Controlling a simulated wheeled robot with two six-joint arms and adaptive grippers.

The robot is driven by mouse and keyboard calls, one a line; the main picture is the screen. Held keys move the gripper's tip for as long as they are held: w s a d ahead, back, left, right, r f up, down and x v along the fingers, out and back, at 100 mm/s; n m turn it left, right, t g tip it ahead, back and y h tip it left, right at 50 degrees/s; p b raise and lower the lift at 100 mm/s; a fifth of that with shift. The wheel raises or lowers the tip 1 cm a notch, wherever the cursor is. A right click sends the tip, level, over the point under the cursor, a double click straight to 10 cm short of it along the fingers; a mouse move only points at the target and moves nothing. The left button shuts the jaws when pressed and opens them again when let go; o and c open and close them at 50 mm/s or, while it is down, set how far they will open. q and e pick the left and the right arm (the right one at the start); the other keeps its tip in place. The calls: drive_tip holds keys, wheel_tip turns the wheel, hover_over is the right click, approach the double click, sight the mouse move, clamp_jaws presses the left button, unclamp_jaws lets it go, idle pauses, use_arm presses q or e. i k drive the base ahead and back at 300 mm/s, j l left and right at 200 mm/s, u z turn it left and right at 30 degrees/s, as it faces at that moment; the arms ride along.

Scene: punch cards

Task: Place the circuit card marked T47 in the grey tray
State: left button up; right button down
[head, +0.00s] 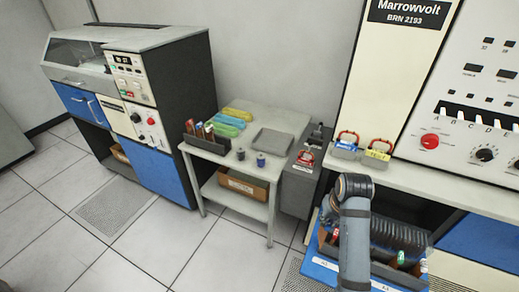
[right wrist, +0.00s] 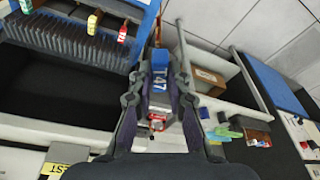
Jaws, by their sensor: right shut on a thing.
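My right gripper (right wrist: 160,58) is shut on the blue circuit card marked T47 (right wrist: 160,80) in the right wrist view. The card's label faces the camera between the two fingers, and a brown strip shows beyond it. In the head view my right arm is over the open card drawer at lower right; it hides the fingers and the held card. The grey tray (head: 270,142) lies empty on the small side table, left of my right arm and apart from it. I cannot make the tray out in the wrist view. My left gripper is not in view.
The card drawer (head: 322,266) holds a row of dark cards, some with coloured handles. A rack of cards (head: 208,140), coloured bundles (head: 228,122) and two small jars (head: 260,160) share the side table (head: 290,122). A grey box with a red label (head: 304,160) stands beside it.

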sight(271, 139)
drive_tip(key=i+u, duration=0.3)
drive_tip(key=i+l+u, duration=0.3)
drive_tip(key=i, duration=0.2)
drive_tip(key=i+l+u, duration=0.15)
drive_tip(key=i+u, duration=0.15)
drive_tip(key=i, duration=0.15)
